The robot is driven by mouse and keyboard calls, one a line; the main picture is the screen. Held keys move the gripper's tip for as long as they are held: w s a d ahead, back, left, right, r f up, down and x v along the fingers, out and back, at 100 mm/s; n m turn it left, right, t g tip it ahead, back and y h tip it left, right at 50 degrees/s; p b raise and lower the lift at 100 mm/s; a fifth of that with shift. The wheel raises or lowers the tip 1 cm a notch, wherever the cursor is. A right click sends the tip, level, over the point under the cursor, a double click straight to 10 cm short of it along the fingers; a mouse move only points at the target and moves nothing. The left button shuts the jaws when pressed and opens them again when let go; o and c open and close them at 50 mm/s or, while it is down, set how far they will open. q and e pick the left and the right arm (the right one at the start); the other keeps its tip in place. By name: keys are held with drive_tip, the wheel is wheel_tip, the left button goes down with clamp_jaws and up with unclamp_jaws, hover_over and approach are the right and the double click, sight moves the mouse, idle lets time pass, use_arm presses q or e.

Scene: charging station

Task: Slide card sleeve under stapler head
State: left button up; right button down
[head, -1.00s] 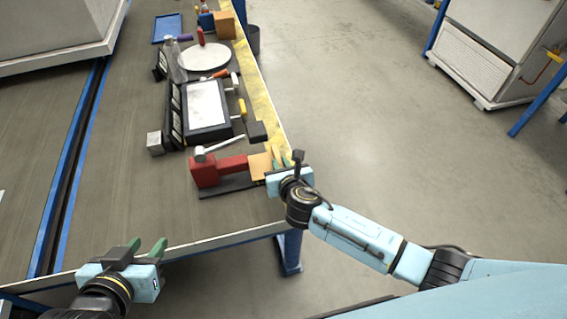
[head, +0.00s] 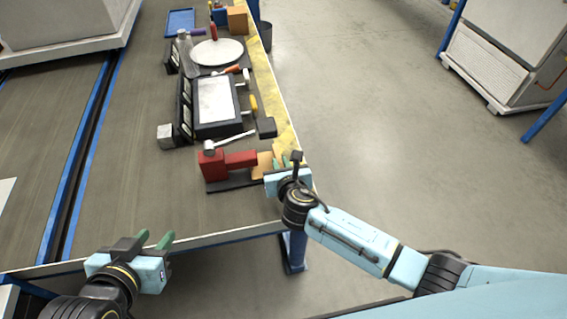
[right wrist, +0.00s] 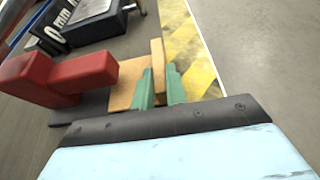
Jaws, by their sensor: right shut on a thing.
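The red stapler (head: 214,168) stands on a dark base plate near the table's right edge, its head (right wrist: 88,70) reaching to the right. The tan card sleeve (head: 262,167) lies at the head's tip; in the right wrist view the flat sleeve (right wrist: 122,90) meets the head's end. Whether its edge is beneath the head I cannot tell. My right gripper (head: 284,163) is shut on the sleeve's raised tan strip, its green fingers (right wrist: 159,88) on either side. My left gripper (head: 156,240) is open and empty at the table's front edge.
Behind the stapler lie a black-framed panel (head: 215,100), a silver-headed tool (head: 235,137) and a black block (head: 266,128). A grey cube (head: 166,137) stands left of them. A round white plate (head: 217,52) is farther back. The table left of the stapler is clear.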

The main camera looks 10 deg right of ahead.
use_arm(q)
drive_tip(key=shift+f, duration=0.2)
use_arm(e)
drive_tip(key=shift+a+f, duration=0.2)
drive_tip(key=shift+a, duration=0.7)
drive_tip(key=c, duration=1.3)
unclamp_jaws()
drive_tip(key=shift+c, duration=0.2)
